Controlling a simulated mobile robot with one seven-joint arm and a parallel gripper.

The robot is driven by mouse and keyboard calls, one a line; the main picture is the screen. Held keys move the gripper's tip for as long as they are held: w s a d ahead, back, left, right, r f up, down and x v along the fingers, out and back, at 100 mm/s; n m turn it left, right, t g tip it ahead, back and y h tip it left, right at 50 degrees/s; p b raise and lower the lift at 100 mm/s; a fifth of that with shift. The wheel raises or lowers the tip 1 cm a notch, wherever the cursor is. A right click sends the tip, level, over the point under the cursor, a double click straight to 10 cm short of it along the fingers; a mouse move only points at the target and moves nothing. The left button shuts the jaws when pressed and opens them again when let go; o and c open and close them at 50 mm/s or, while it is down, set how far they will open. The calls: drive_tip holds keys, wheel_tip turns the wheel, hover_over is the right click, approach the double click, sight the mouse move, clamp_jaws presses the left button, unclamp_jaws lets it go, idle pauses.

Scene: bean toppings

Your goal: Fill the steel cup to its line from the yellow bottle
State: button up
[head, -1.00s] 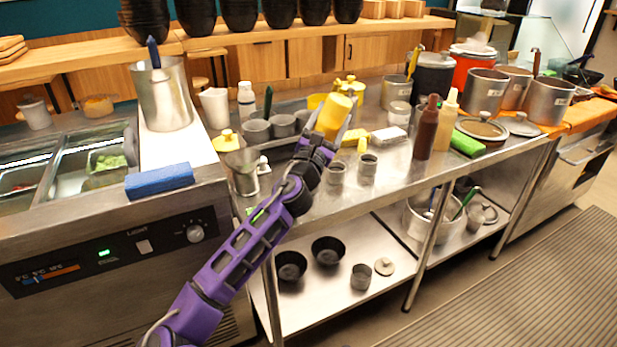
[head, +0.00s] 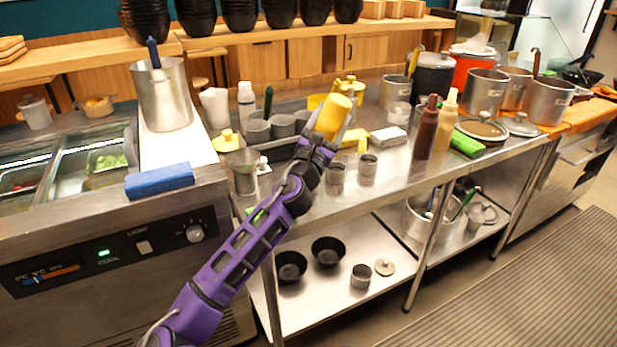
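The yellow bottle (head: 333,116) is tilted between the fingers of my gripper (head: 332,122), above the steel counter. My gripper looks shut on it; the contact is partly hidden. Two small steel cups stand upright on the counter to the right of my wrist: a nearer steel cup (head: 336,174) and another steel cup (head: 368,167) beside it. A larger steel cup (head: 243,174) stands left of my wrist. I cannot tell which cup is the task's. The line and any contents are not visible in any of them.
A brown bottle (head: 425,132) and a tan bottle (head: 446,120) stand to the right. A white block (head: 389,138) lies behind the small cups. A tall steel pitcher (head: 164,98) and a blue block (head: 159,181) are at left.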

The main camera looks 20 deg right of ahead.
drive_tip(key=shift+a+r, duration=0.1)
drive_tip(key=a+r+p, duration=0.1)
drive_tip(key=a+r, duration=0.2)
drive_tip(key=a, duration=0.7)
drive_tip(key=shift+s+p, duration=0.2)
drive_tip(key=shift+p, duration=0.1)
drive_tip(key=shift+d+f, duration=0.1)
drive_tip(key=shift+d, duration=0.05)
drive_tip(key=d+f, duration=0.1)
drive_tip(key=d, duration=0.2)
drive_tip(key=d+f+b, duration=0.1)
drive_tip(key=d, duration=0.2)
drive_tip(key=d+f, duration=0.1)
drive_tip(key=d, duration=0.3)
drive_tip(key=shift+w, duration=0.2)
drive_tip(key=shift+a, duration=0.1)
drive_tip(key=shift+r+p, duration=0.95)
drive_tip(key=shift+r, duration=0.4)
